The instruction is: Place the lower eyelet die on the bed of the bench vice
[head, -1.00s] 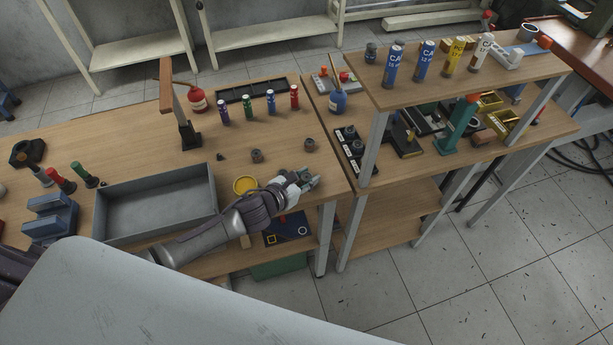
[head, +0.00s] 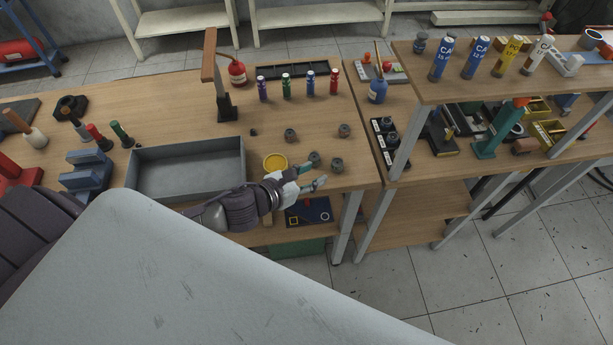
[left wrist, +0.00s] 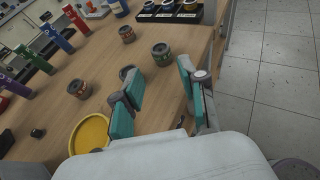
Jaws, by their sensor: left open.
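Several small grey cylindrical dies stand on the wooden bench. Two are near my left gripper: one by the front edge (head: 337,164), also in the left wrist view (left wrist: 161,54), and one beside it (head: 314,158), partly behind a finger in the left wrist view (left wrist: 125,72). Two others stand farther back (head: 291,134) (head: 344,130). I cannot tell which is the lower eyelet die. My left gripper (head: 312,177) is open and empty at the front edge, its teal fingers (left wrist: 161,82) apart. A blue slotted block (head: 86,170), possibly the vice, stands at left.
A grey tray (head: 188,143) and a yellow dish (head: 275,162) lie left of the gripper. Coloured bottles (head: 287,86) stand behind. A raised shelf (head: 470,95) with canisters stands on the right. The bench's front right edge is close to the gripper.

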